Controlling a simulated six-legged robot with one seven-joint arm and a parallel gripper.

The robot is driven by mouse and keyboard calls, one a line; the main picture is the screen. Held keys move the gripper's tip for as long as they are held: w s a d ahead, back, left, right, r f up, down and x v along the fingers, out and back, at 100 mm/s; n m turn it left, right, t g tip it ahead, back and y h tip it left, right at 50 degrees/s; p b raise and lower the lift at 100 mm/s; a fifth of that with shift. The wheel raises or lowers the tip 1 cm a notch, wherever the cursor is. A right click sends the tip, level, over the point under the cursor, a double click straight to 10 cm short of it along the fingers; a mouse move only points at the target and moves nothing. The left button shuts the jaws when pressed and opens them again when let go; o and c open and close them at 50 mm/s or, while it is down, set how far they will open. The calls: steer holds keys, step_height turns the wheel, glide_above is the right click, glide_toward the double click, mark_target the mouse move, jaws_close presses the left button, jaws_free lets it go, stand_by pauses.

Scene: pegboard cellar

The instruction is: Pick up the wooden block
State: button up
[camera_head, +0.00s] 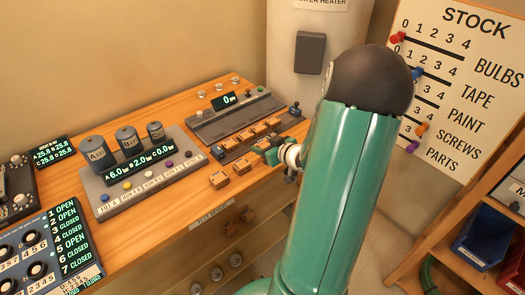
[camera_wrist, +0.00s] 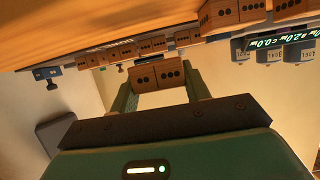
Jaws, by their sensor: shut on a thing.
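My gripper (camera_wrist: 160,84) is shut on a wooden block (camera_wrist: 157,77) with dark dots on its face, held between the two green fingers in the wrist view. In the head view my gripper (camera_head: 270,154) is low over the wooden bench, at the right of two loose wooden blocks, one (camera_head: 219,180) nearer the front edge and one (camera_head: 242,166) just behind it. I cannot clearly make out the held block there. Several more wooden blocks (camera_head: 246,136) sit in a row on a dark rack behind.
A grey panel (camera_head: 153,181) with three cylinders and a green display stands left of the gripper. A grey scale-like device (camera_head: 237,116) lies behind the rack. A STOCK board (camera_head: 465,90) and a shelf with a blue bin (camera_head: 483,236) are at the right.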

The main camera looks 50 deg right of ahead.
steer(key=s+a+r, duration=0.3)
steer(key=s+r, duration=0.5)
steer(key=s, duration=0.4)
steer(key=shift+s+a+r, duration=0.15)
steer(key=shift+a+r, duration=0.15)
steer(key=shift+a, duration=0.1)
steer(key=shift+s, duration=0.1)
